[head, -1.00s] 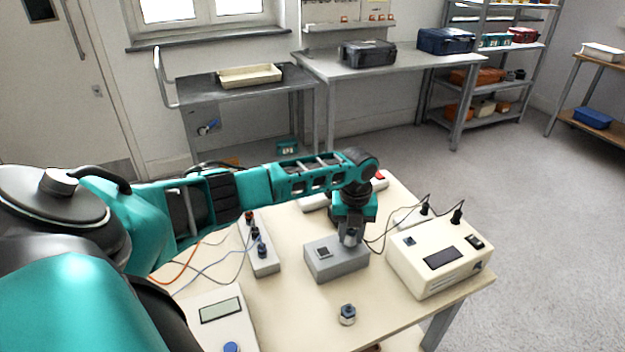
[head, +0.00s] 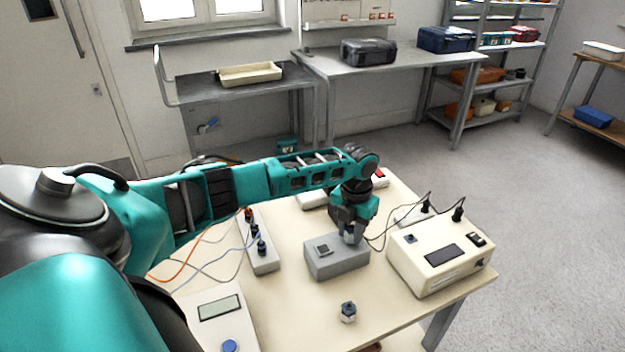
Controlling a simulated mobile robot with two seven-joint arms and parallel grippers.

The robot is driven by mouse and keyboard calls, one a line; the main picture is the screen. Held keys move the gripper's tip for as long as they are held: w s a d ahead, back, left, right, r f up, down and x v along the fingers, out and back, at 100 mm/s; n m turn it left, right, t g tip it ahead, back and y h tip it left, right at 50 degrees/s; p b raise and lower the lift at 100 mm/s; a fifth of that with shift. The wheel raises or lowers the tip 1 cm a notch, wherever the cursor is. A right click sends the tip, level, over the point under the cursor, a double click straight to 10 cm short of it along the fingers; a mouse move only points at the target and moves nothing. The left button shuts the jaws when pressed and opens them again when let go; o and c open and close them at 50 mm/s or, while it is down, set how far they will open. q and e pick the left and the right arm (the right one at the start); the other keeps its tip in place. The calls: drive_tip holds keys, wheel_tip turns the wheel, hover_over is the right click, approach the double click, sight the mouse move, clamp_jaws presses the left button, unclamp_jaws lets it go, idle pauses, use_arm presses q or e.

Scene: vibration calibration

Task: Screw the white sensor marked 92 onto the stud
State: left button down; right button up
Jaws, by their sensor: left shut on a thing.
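My left gripper (head: 352,238) points down over the right part of the grey block (head: 337,263) on the table. It is shut on a small pale sensor (head: 350,239), mostly hidden by the fingers; no number is readable. The stud is hidden under the gripper, and I cannot tell whether the sensor touches it. My right gripper is not in view.
A cream instrument box (head: 440,257) with dark cables stands right of the block. A narrow socket strip (head: 259,243) with wires lies to the left. A meter with a display (head: 218,318) is at the front left. The table's (head: 300,315) front middle is mostly clear.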

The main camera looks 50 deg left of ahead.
use_arm(q)
drive_tip(key=shift+s+f+m, duration=0.2)
drive_tip(key=shift+m, duration=0.6)
drive_tip(key=c, duration=1.1)
unclamp_jaws()
drive_tip(key=o, duration=0.4)
drive_tip(key=shift+w+r, duration=0.1)
drive_tip(key=shift+w+r, duration=0.1)
drive_tip(key=shift+c, duration=0.4)
drive_tip(key=shift+n+p, duration=0.9)
drive_tip(key=shift+n, duration=0.6)
drive_tip(key=shift+n, duration=0.6)
drive_tip(key=n, duration=0.4)
